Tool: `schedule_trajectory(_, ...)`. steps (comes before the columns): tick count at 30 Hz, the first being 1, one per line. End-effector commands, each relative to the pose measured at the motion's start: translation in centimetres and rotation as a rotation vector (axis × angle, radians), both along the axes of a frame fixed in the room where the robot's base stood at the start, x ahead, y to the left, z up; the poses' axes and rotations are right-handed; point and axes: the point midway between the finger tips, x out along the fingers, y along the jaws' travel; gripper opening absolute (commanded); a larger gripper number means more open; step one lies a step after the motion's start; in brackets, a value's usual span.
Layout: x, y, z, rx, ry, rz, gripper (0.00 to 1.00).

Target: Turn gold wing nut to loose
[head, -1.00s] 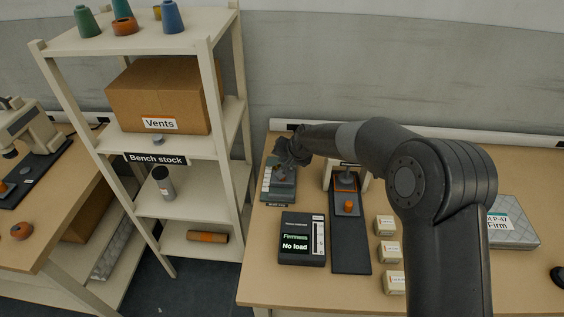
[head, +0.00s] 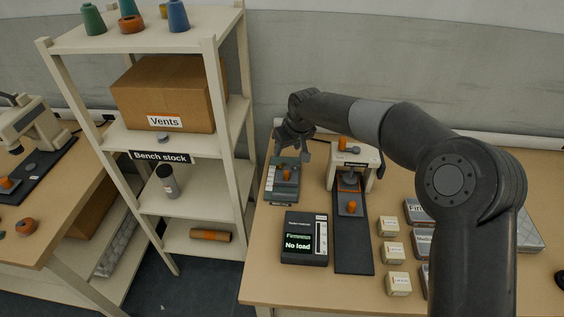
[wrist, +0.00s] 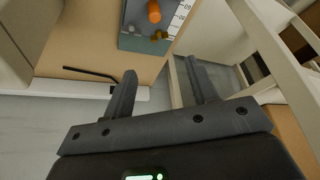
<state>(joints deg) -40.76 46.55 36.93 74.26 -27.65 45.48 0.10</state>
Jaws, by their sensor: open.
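A grey gauge plate (head: 283,196) with a white marked scale lies at the back left of the bench. In the wrist view this plate (wrist: 133,43) shows at the top, with an orange knob (wrist: 154,12) on it. A small gold piece, likely the gold wing nut (wrist: 158,36), sits near the plate's edge just below that knob. I cannot make out its wings or how tight it is. My gripper (wrist: 160,75) is open and empty, its fingers spread, apart from the nut. In the head view my gripper (head: 293,152) is above the back of the plate.
A white press frame (head: 367,160) with an orange knob stands right of the plate, over a dark strip (head: 353,245). A firmness meter (head: 305,238) reads "No load". Several small boxes (head: 389,252) lie further right. The shelf rack (head: 225,100) stands close on the left.

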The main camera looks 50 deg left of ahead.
Motion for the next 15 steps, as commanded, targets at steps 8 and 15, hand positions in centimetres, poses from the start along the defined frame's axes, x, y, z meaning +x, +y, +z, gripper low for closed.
schedule_trajectory(8, 0.2, 1.2, -3.1, -0.007, -0.006, 0.011, 0.53)
schedule_trajectory(15, 0.5, 2.9, -7.1, -0.006, -0.005, 0.008, 0.53)
